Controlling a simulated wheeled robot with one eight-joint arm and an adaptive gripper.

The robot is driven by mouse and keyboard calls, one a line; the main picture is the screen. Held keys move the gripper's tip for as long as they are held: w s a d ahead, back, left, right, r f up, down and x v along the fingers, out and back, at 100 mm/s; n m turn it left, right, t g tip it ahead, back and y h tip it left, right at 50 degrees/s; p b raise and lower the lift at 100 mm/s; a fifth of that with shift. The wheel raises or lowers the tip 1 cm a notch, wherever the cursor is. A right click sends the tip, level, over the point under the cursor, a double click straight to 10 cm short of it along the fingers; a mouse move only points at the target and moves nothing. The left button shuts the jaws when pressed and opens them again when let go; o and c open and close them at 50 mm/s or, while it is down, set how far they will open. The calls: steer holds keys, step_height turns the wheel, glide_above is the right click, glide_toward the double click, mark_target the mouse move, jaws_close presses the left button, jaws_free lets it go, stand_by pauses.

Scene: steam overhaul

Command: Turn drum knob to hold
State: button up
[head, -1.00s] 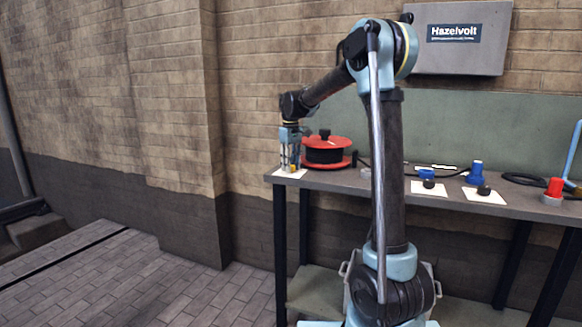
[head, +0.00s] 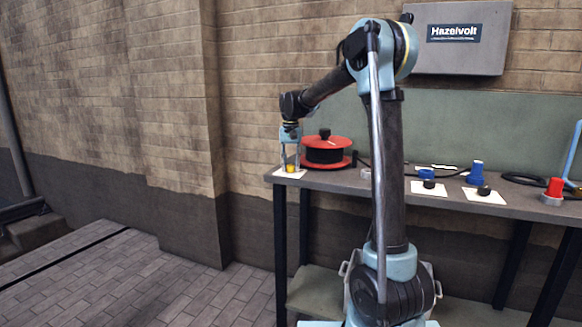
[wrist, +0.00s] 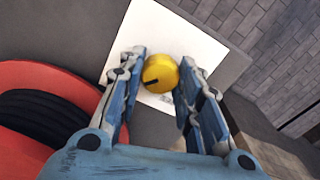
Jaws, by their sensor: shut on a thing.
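A yellow round knob (wrist: 161,73) with a black pointer mark sits on a white card (wrist: 204,52). In the wrist view the mark points to the lower left. In the head view the knob (head: 290,168) shows at the left end of the bench, on its card (head: 300,174). My gripper (wrist: 163,66) points down with one finger on each side of the knob and is shut on it. The print on the card is partly hidden and too small to read.
A red and black cable drum (head: 325,152) stands just right of my gripper on the bench (head: 375,184). Black knobs on white cards, blue parts and a red-topped part (head: 554,187) stand farther right. Open paved floor lies left of the bench.

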steer(key=shift+w+m, duration=0.1)
steer(key=shift+m, duration=0.5)
steer(key=o, duration=1.1)
steer(key=shift+r, duration=0.1)
step_height(320, 180, up, 12)
steer(key=shift+f, duration=0.15)
